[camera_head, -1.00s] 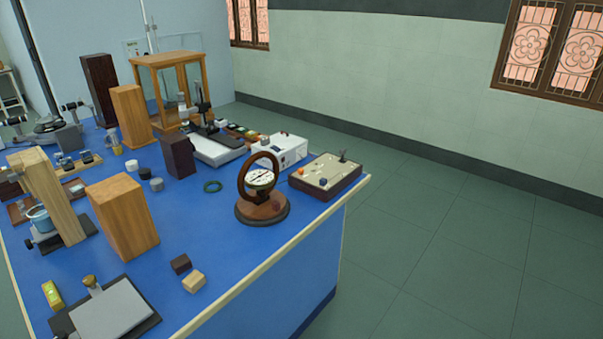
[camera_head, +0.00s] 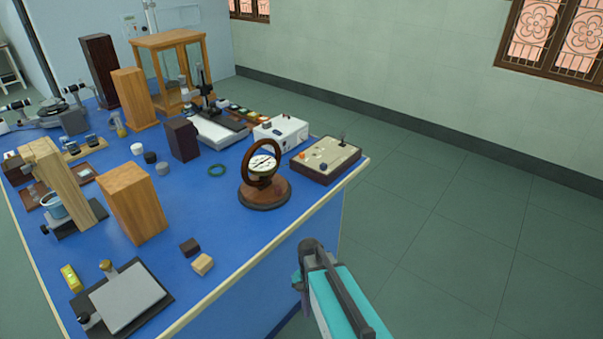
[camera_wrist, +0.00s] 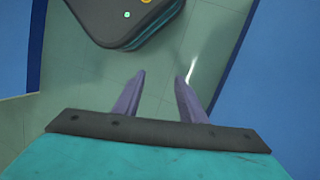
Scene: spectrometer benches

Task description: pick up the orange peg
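A small orange piece (camera_head: 303,156) shows on top of the beige-topped brown box (camera_head: 327,158) at the bench's right end. It is too small to tell whether it is the orange peg, and no other clear orange peg shows. My gripper (camera_wrist: 158,97) has two purple fingers that stand apart with nothing between them. In the head view my teal arm end shows at the lower middle, in front of the bench's near edge and well apart from the orange piece. The wrist view shows floor and blue surfaces, with no peg.
The blue bench (camera_head: 215,230) is crowded. A round brown instrument (camera_head: 264,193) with an upright ring stands left of the box, near the bench edge. A white box (camera_head: 281,133) stands behind. The floor to the right is clear.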

